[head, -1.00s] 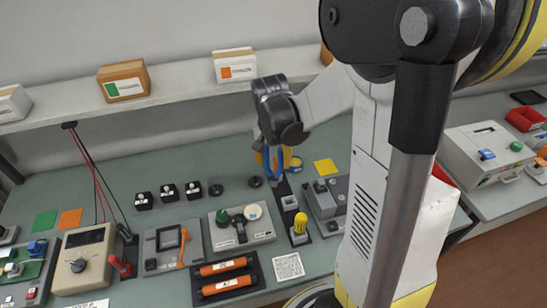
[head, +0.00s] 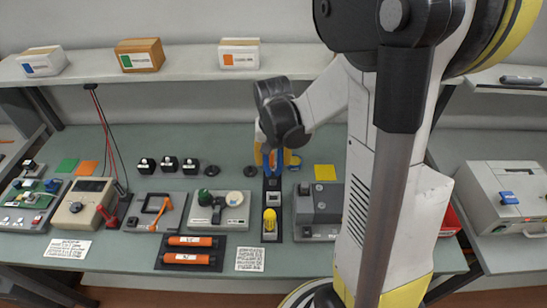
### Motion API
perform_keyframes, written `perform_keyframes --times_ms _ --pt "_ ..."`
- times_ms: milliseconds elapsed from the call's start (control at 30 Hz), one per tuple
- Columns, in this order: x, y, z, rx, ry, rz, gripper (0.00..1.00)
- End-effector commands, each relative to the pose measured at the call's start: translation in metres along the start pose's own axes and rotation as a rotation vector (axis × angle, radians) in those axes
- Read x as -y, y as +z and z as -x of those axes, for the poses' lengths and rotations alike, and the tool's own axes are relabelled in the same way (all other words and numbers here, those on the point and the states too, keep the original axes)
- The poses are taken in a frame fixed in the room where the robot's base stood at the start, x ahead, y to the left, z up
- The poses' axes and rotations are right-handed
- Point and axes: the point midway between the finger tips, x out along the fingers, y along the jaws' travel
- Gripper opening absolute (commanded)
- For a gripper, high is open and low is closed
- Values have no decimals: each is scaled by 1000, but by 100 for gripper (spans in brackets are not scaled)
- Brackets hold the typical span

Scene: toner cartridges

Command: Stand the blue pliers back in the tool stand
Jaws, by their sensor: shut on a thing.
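My gripper (head: 267,148) hangs over the back middle of the green bench, mostly hidden behind my dark wrist. It is shut on the blue pliers (head: 273,165), whose blue handles show just below the wrist. The long black tool stand (head: 281,232) runs from below the pliers towards the bench's front. A yellow-handled tool (head: 270,219) stands at its near end, and a light square slot (head: 272,197) shows in its middle. I cannot tell whether the pliers touch the stand; their lower ends are hard to make out.
A grey panel with a green knob (head: 219,210) lies left of the stand, and a grey machine (head: 318,204) right of it. Orange cartridges (head: 188,249) lie in a black tray at the front. A shelf with boxes (head: 240,53) runs behind. My arm covers the right.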

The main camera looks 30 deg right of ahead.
Motion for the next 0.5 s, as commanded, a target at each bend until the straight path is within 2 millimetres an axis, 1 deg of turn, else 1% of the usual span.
perform_keyframes --times_ms 33,300,500 --pt "0 1 -8 0 0 0 12" --pt "0 6 -37 0 0 0 12" --pt "0 7 -47 0 0 0 12"
